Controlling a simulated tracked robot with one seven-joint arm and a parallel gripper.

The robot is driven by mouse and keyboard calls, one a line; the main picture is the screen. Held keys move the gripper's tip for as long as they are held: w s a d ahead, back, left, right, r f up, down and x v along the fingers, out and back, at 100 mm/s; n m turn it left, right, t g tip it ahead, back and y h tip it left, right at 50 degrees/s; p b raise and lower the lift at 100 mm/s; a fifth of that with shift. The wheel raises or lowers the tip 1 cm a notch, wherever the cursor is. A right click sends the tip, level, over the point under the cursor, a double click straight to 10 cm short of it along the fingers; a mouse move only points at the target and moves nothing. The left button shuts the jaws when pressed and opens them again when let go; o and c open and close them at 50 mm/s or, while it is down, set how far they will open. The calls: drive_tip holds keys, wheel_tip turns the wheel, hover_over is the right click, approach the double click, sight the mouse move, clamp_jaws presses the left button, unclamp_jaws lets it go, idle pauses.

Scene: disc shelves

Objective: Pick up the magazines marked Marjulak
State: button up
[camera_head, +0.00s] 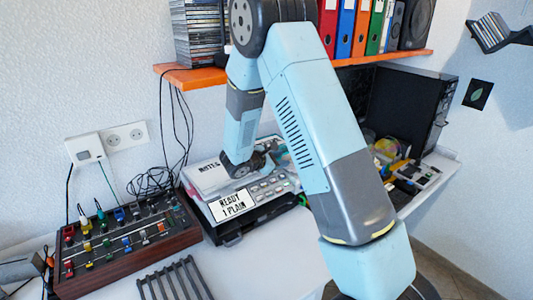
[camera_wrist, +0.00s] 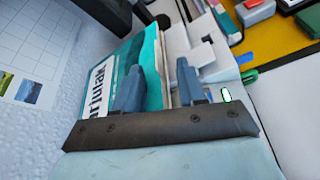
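In the wrist view, a teal magazine (camera_wrist: 152,62) stands on edge, with a white label on its side reading "arjulak", its start cut off. Brownish and white page edges show to the right of its cover. My gripper (camera_wrist: 158,82) has its two blue-grey fingers well apart. The left finger is in front of the teal cover and the right finger is at the right side of the stack. I cannot tell whether either finger touches it. In the head view my arm reaches down to the back of the table, and the magazines and fingers are not clearly visible.
In the head view, a mixer panel (camera_head: 127,247) and a black rack (camera_head: 175,283) lie at left. An orange shelf (camera_head: 195,78) with binders hangs above. A black computer case (camera_head: 408,105) is at right.

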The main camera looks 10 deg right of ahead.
drive_tip(key=shift+s+f, duration=0.1)
clamp_jaws()
idle(0.5)
